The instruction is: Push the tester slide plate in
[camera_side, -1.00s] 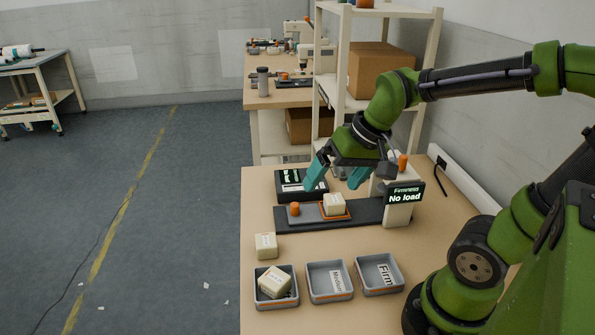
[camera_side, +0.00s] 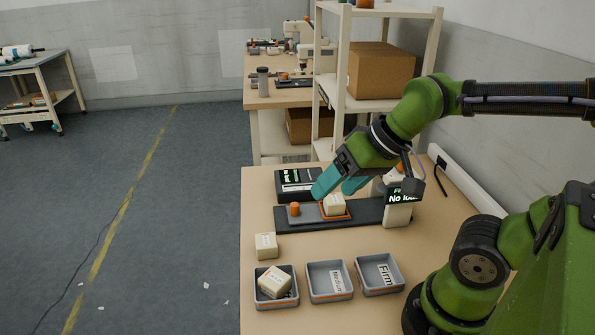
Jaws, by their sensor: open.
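The tester (camera_side: 398,209) stands on the table with a dark base rail; its display is partly hidden by my arm and shows "No load" in part. The grey slide plate (camera_side: 308,218) sits out to the left on the rail. It has an orange knob (camera_side: 294,209) at its left end. A cream wadding roll (camera_side: 335,206) rests on the plate's orange-edged seat. My gripper (camera_side: 332,192) is open with teal fingers, above and behind the plate, close to the roll in the picture. I cannot tell whether a finger touches anything.
Three grey trays line the front: the left one (camera_side: 259,299) holds a roll, the "Medium" (camera_side: 314,294) and "Firm" (camera_side: 365,287) ones look empty. A black device (camera_side: 286,185) lies behind the rail.

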